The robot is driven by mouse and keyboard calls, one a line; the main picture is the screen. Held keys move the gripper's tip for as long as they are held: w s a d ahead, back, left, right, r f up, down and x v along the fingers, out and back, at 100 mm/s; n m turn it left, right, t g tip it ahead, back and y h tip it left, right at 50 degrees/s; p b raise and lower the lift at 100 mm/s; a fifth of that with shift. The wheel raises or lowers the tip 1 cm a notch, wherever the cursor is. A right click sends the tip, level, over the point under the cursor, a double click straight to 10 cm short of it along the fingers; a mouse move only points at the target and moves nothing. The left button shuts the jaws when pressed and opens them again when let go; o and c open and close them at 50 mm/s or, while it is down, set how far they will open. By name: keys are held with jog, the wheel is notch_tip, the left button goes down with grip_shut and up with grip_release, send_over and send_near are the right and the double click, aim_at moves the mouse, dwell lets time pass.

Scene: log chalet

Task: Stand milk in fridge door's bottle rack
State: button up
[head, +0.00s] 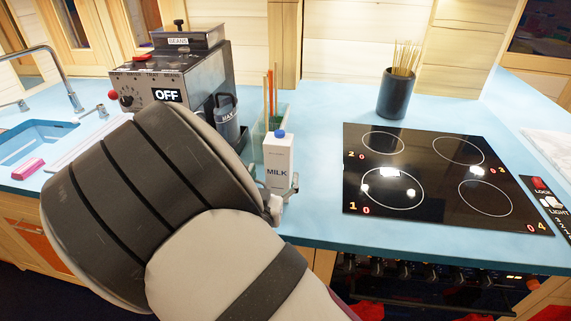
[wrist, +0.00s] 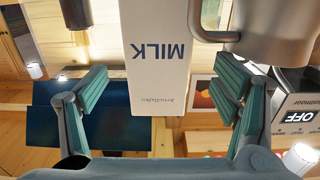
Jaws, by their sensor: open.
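The white milk carton (head: 279,158) with a blue cap stands upright on the blue counter, left of the hob. In the wrist view the milk carton (wrist: 158,75) appears upside down, its lettering inverted. My gripper (head: 278,192) is at the carton's lower part in the head view, mostly hidden by my arm. In the wrist view my gripper (wrist: 165,88) is open, with one finger on each side of the carton and visible gaps between. I cannot see the fridge or its door rack.
A glass holder with utensils (head: 271,108) stands right behind the carton. A metal jug (head: 227,122) and a coffee machine (head: 165,80) are to the left. A black hob (head: 425,170) and a dark stick pot (head: 396,94) are to the right. Counter between carton and hob is clear.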

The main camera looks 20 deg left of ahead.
aim_at(279, 161)
jog(key=shift+x, duration=3.3)
jog(key=shift+d, duration=0.1)
grip_shut()
